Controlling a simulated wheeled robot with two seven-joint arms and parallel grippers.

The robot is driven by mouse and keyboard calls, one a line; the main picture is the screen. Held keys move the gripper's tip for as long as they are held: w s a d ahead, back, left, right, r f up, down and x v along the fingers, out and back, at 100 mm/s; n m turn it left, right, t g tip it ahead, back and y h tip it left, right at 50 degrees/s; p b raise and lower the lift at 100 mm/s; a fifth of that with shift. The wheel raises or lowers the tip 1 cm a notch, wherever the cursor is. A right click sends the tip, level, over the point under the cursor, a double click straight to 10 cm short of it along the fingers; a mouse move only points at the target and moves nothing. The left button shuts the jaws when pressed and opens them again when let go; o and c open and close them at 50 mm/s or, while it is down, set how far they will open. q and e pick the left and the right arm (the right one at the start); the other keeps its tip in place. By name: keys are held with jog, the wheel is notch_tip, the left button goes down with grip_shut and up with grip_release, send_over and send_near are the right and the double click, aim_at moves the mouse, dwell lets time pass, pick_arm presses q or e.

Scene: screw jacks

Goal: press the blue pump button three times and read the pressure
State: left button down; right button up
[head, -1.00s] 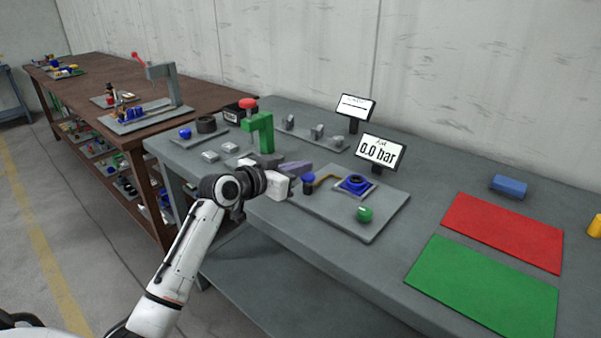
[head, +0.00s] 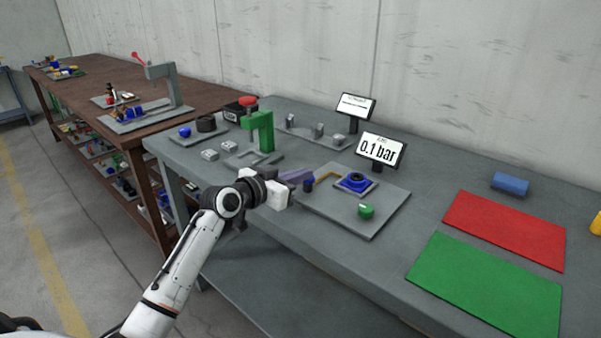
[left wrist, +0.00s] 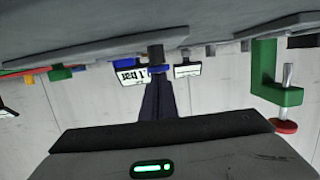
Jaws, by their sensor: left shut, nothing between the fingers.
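The blue pump button (head: 308,182) stands upright on a grey base plate (head: 375,222) on the grey bench. My left gripper (head: 304,175) is shut and empty, its fingertips right at the button. In the left wrist view, which is upside down, the dark fingers (left wrist: 157,104) end at the blue button (left wrist: 160,69); I cannot tell whether they press it. The pressure display (head: 379,150) reads 0.1 bar; it also shows partly hidden in the left wrist view (left wrist: 128,76). My right gripper is not in view.
A green clamp (head: 262,130) with a red knob stands behind my arm. A second display (head: 357,107) is at the back. Red (head: 505,230) and green mats lie on the right.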

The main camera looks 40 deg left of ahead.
pick_arm(q)
jog(key=shift+s+d+f+p, duration=0.1)
jog(key=shift+f+p, duration=0.25)
jog(key=shift+f, duration=0.05)
notch_tip(320, 180, up, 5)
jog(key=p, duration=0.4)
jog(key=b+v, duration=0.1)
jog(key=v, duration=0.8)
jog(key=shift+s+a+b, duration=0.2)
jog(key=shift+s+b, duration=0.15)
jog(key=shift+b, duration=0.05)
jog(key=shift+r, duration=0.1)
